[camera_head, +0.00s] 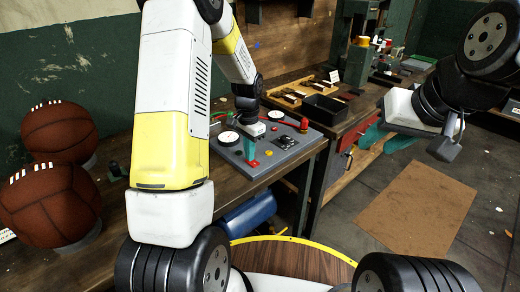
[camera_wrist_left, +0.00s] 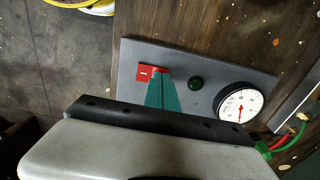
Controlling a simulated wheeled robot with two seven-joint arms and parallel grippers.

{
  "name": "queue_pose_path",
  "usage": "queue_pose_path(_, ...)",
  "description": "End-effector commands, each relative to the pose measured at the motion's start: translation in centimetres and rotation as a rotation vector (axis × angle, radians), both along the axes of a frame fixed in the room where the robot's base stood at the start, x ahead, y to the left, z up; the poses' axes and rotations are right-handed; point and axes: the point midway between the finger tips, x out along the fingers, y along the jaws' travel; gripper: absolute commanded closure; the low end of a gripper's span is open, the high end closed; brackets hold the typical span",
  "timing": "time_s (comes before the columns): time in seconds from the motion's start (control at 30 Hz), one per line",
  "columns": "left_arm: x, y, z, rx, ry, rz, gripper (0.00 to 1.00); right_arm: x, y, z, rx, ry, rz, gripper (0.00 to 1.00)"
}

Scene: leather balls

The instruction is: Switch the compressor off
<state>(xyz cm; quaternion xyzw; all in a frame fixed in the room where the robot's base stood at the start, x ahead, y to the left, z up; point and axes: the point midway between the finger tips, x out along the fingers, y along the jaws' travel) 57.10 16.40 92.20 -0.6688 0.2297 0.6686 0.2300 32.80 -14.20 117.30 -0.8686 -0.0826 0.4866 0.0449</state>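A grey control panel (camera_head: 290,150) lies on the workbench and bears a red switch (camera_head: 254,163) and round white gauges. In the left wrist view the red switch (camera_wrist_left: 148,72) has a white dash on it, beside a dark green round button or lamp (camera_wrist_left: 196,82) and a gauge (camera_wrist_left: 240,106). My left gripper (camera_head: 250,150) points down at the panel with its green fingers together and empty. Their tips (camera_wrist_left: 161,72) overlap the switch's edge; I cannot tell whether they touch it. My right gripper (camera_head: 386,138) hangs at the right, fingers apart and empty, away from the panel.
Two brown leather balls (camera_head: 50,203) sit on the bench at the left. A red-handled item (camera_head: 303,125) and a black bin (camera_head: 324,109) are behind the panel. A blue tank (camera_head: 250,214) lies below the bench. The floor at right holds a brown mat (camera_head: 415,210).

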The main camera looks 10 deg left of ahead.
Motion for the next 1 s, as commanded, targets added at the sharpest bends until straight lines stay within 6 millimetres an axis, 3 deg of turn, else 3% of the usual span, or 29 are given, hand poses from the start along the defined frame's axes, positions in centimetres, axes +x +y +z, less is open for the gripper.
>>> queue_pose_path(0.23, 0.0, 0.0, 0.4, -0.001, -0.001, 0.0, 1.0, 0.0, 0.0, 0.0, 0.0, 0.0, 0.0, 0.64)
queue_pose_path(1.0, 0.0, 0.0, 6.4, -0.001, -0.001, -0.001, 1.0, 0.0, 0.0, 0.0, 0.0, 0.0, 0.0, 0.64)
